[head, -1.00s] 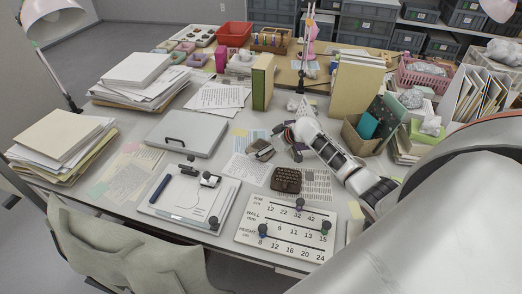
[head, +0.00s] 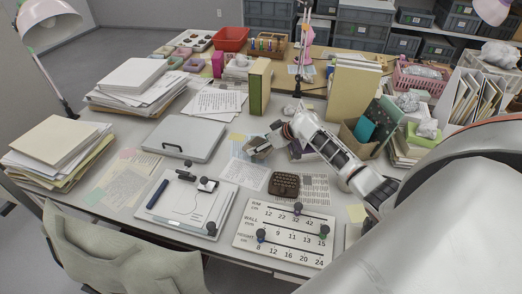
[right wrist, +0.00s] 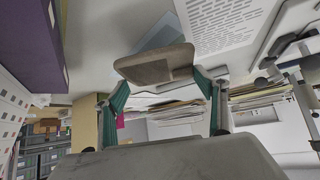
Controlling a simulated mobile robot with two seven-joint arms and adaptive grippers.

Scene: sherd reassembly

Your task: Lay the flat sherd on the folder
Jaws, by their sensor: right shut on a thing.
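The flat sherd (right wrist: 155,66) is a brown-grey slab with rounded edges. It is held between the two fingertips of my right gripper (right wrist: 158,80) in the right wrist view. In the head view my right gripper (head: 270,141) is shut on the sherd (head: 258,149), which is small and partly hidden by the fingers, over the papers at the middle of the desk. A flat grey folder with a dark handle (head: 184,139) lies closed to the left of the gripper, apart from it. My left gripper is not in view.
A board with a pen and dark knobs (head: 188,203) lies in front of the folder. A dark brown gridded block (head: 285,185) and a numbered slider board (head: 285,232) lie nearer. Paper stacks (head: 130,85) and an upright green-edged book (head: 258,86) stand behind.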

